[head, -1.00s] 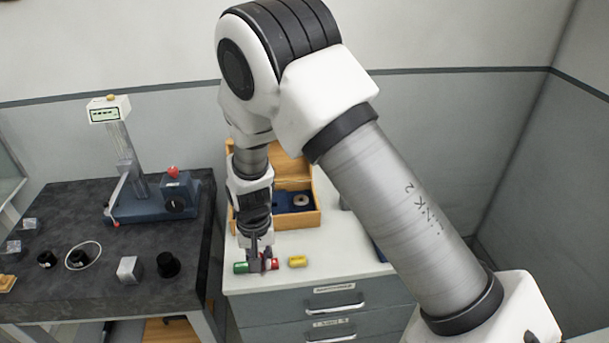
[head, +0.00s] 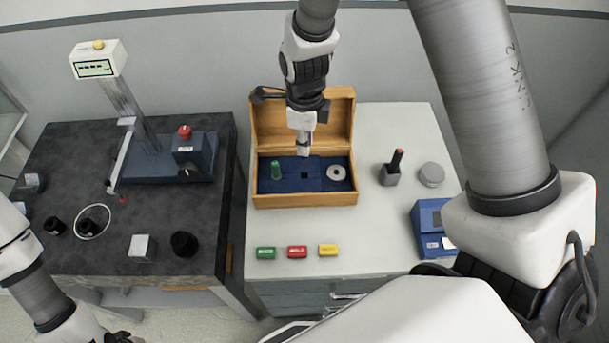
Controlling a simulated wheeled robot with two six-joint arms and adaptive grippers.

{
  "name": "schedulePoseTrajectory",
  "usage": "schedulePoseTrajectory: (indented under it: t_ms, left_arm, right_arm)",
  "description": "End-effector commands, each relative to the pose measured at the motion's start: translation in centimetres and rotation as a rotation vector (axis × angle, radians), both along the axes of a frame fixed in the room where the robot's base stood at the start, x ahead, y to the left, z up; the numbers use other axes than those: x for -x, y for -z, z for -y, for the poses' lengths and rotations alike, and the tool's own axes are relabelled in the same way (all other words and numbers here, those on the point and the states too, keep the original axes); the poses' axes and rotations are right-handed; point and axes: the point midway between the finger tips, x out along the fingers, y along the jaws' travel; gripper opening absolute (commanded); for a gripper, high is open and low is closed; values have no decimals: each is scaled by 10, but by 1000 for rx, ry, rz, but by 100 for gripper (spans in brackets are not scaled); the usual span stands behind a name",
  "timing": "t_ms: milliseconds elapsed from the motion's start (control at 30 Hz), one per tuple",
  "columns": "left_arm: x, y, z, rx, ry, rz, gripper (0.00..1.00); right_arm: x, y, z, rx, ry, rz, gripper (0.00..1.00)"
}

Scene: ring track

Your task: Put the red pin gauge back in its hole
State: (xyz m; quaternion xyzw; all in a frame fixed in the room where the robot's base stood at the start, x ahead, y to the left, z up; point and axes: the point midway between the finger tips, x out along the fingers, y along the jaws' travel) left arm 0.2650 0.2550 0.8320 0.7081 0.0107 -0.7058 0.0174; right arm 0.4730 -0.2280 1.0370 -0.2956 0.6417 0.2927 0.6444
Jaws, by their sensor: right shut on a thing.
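My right gripper (head: 303,146) points down over the open wooden box (head: 305,200). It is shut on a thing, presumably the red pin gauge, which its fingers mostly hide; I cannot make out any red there. The box has a dark blue insert (head: 318,185) with a dark hole just below the gripper in the picture. A green pin gauge (head: 276,170) stands in the insert's left part and a pale ring (head: 336,172) lies at its right. My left gripper (head: 118,338) shows only partly at the bottom left edge.
A small holder (head: 390,176), a grey disc (head: 432,174) and a blue case (head: 430,222) are at right. A gauge stand (head: 168,160) is on the dark table.

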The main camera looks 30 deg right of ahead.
Motion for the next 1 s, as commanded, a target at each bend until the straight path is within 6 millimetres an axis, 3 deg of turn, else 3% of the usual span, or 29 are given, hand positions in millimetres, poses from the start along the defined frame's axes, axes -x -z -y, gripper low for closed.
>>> schedulePoseTrajectory:
  t_ms: [467,567,900,933,967,1000]
  left_arm:
    - [0,-18,0,0,1,1,43]
    - [0,-34,0,0,0,1,43]
    - [0,-29,0,0,1,1,43]
    - [0,-29,0,0,1,1,43]
    - [0,-29,0,0,1,1,43]
    - [0,-29,0,0,1,1,43]
  right_arm:
    - [1,82,0,0,0,-5,0]
    - [1,89,0,0,0,-4,0]
    - [0,99,0,1,-1,-1,0]
    - [0,98,0,1,-1,-1,29]
    - [0,98,0,1,-1,-1,40]
    - [0,98,0,1,-1,-1,43]
